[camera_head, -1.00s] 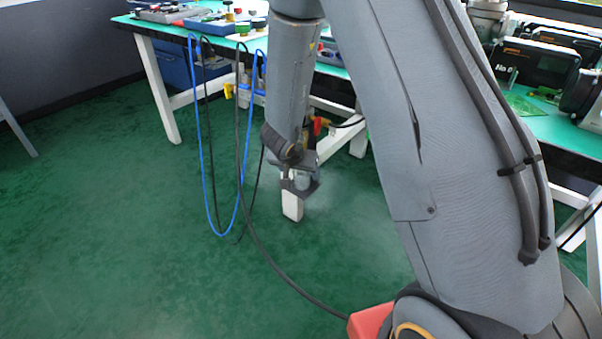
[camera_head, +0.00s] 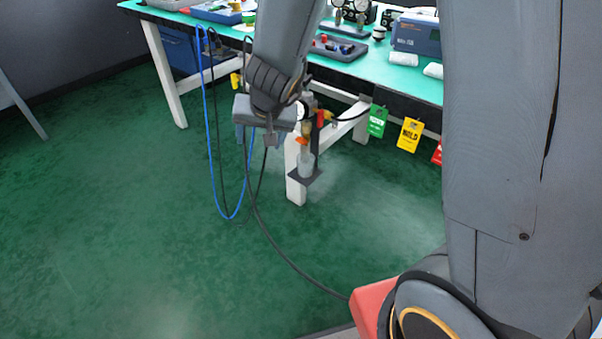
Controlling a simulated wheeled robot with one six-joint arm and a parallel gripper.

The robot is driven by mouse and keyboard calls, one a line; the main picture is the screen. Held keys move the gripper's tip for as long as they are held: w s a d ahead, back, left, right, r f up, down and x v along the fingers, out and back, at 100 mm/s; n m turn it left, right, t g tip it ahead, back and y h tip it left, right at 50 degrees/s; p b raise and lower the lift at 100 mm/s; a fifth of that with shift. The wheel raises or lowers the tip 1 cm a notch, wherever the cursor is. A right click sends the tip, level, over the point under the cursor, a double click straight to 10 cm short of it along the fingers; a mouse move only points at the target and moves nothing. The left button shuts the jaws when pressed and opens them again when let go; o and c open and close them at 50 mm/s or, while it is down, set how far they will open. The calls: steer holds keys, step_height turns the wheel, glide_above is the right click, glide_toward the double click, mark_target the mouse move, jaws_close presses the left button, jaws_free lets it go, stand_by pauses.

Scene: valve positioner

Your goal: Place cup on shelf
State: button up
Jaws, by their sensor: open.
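A small translucent grey cup (camera_head: 306,166) is near the table's front leg. It appears to stand upright on a small dark shelf (camera_head: 317,177) with a dark upright behind it, below the brass and orange fittings. My gripper (camera_head: 259,140) is to the left of the cup and slightly higher, apart from it. It is open and I see nothing in it. The fingertips are small and partly lost against the hanging hoses.
The green-topped table (camera_head: 350,65) holds gauges, a dark tray and a blue-grey instrument (camera_head: 415,38). Coloured tags (camera_head: 410,134) hang from its front edge. Blue and black hoses (camera_head: 212,140) loop down behind my gripper. The green floor at left is clear.

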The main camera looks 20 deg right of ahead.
steer(key=s+a+r+n+g+y, duration=0.2)
steer(key=s+a+r+n, duration=0.15)
steer(key=s+r, duration=0.35)
steer(key=s+d+r+n+g+h, duration=0.1)
steer(key=s+d+r+g, duration=0.1)
steer(key=s, duration=0.8)
steer(key=s+d+r+n+g+h, duration=0.1)
steer(key=s+d, duration=0.4)
steer(key=s, duration=0.4)
steer(key=shift+s+r+n+g+h, duration=0.35)
steer(key=shift+g+h, duration=0.05)
steer(key=shift+d, duration=0.1)
steer(key=d+r+m+p, duration=0.3)
steer(key=d+r+p, duration=0.6)
steer(key=p, duration=1.1)
steer(key=shift+d+r+h, duration=0.3)
steer(key=shift+d+r, duration=0.1)
steer(key=shift+r, duration=0.75)
